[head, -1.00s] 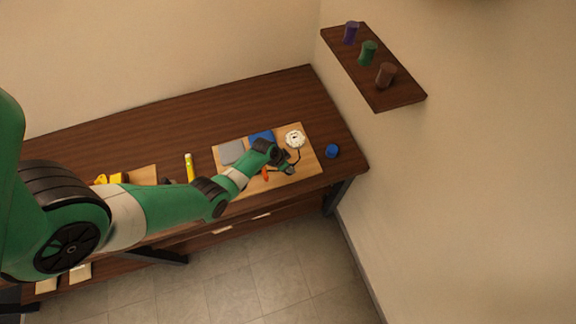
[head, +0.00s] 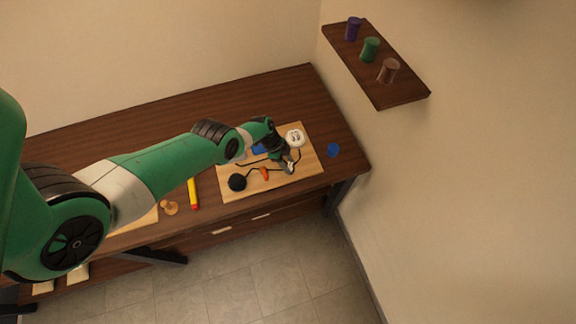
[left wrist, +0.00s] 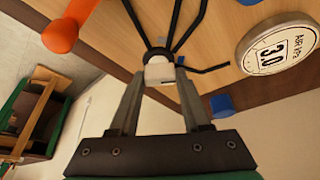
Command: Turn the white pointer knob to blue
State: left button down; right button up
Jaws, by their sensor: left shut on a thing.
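The white pointer knob (left wrist: 160,71) shows in the left wrist view between the fingertips of my left gripper (left wrist: 158,84). The gripper is shut on it. Which colour the knob points to cannot be told. In the head view my left gripper (head: 288,168) is over the right part of the light wooden board (head: 309,165) and mostly covers the knob. A blue patch (head: 259,148) shows on the board behind my arm. In the wrist view a blue block (left wrist: 221,105) lies to the right of the fingers. My right gripper is not in view.
A round white gauge (head: 295,137) stands close behind the gripper. A blue piece (head: 333,150) is right of the board. The back of the table is clear.

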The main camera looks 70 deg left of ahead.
pick_arm(q)
jog(key=shift+m+b, duration=0.5)
jog(key=shift+m, duration=0.2)
jog(key=shift+c, duration=1.8)
grip_release()
jog(key=shift+r, duration=0.1)
